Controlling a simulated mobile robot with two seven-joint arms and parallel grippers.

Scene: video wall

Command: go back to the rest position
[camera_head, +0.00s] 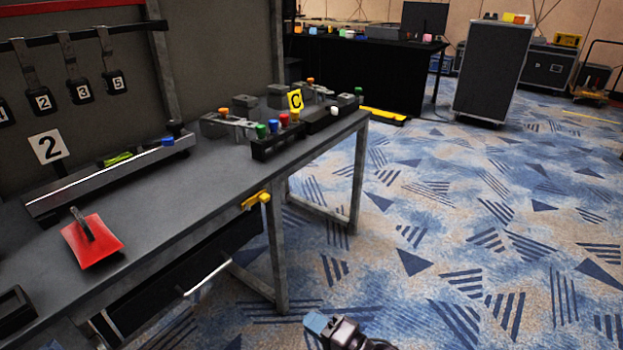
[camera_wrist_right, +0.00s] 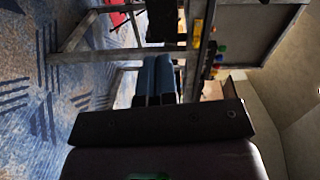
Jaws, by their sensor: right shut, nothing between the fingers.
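My right gripper (camera_head: 318,322) shows at the bottom of the head view, low over the carpet and to the right of the workbench. Its blue fingertips are together with nothing between them. In the right wrist view the two blue fingers (camera_wrist_right: 156,82) lie side by side, shut and empty, clear of the bench. My left gripper is not in either view.
Patterned carpet (camera_head: 470,220) to the right is open.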

